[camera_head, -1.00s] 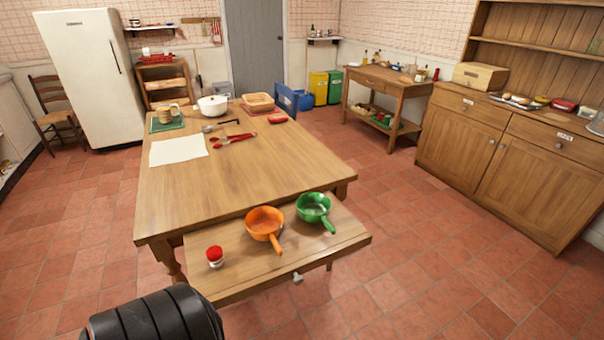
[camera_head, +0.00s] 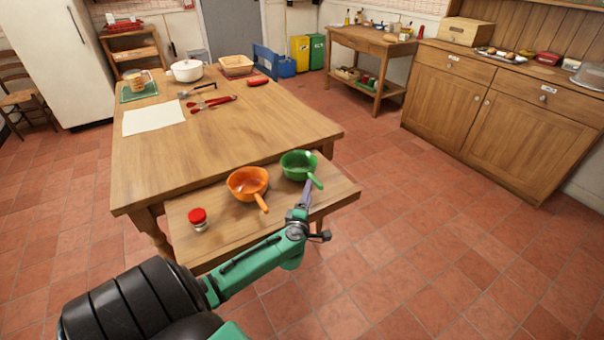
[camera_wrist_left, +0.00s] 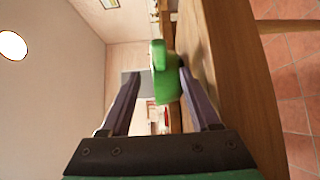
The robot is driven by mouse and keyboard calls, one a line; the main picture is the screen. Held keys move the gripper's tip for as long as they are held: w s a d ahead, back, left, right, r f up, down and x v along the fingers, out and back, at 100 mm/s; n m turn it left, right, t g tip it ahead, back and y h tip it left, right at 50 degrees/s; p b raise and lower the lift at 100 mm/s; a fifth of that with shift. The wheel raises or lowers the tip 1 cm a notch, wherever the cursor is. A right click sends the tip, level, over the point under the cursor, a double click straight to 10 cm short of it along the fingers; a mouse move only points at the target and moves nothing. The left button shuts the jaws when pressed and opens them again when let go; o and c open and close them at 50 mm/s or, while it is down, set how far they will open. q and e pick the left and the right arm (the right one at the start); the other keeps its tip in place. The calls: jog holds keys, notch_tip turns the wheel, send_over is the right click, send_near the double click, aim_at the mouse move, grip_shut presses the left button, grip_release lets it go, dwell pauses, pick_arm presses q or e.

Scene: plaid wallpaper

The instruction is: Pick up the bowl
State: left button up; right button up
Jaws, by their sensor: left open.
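A green bowl with a handle (camera_head: 297,164) sits on the pulled-out board at the table's front. An orange bowl with a handle (camera_head: 246,181) sits to its left. My left gripper (camera_head: 305,192) reaches in from below, beside the green bowl's handle. In the left wrist view, the open left gripper (camera_wrist_left: 159,75) has part of the green bowl (camera_wrist_left: 166,82) between or just beyond its fingers, nearer the right finger. Contact cannot be told. My right gripper is in neither view.
A red-lidded jar (camera_head: 198,219) stands on the board (camera_head: 220,245) at left. On the main table (camera_head: 215,135) are a paper sheet (camera_head: 153,117), red-handled utensils (camera_head: 212,102), a white pot (camera_head: 187,70) and a basket (camera_head: 236,65). The floor to the right is clear.

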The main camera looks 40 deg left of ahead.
aim_at(305, 174)
pick_arm(q)
jog(key=b+x, duration=0.1)
jog(key=x, duration=0.4)
jog(key=shift+w+a+f, duration=0.15)
jog(key=shift+w, duration=0.1)
jog(key=shift+s, duration=0.1)
jog(key=c, duration=0.3)
grip_shut()
dwell(0.6)
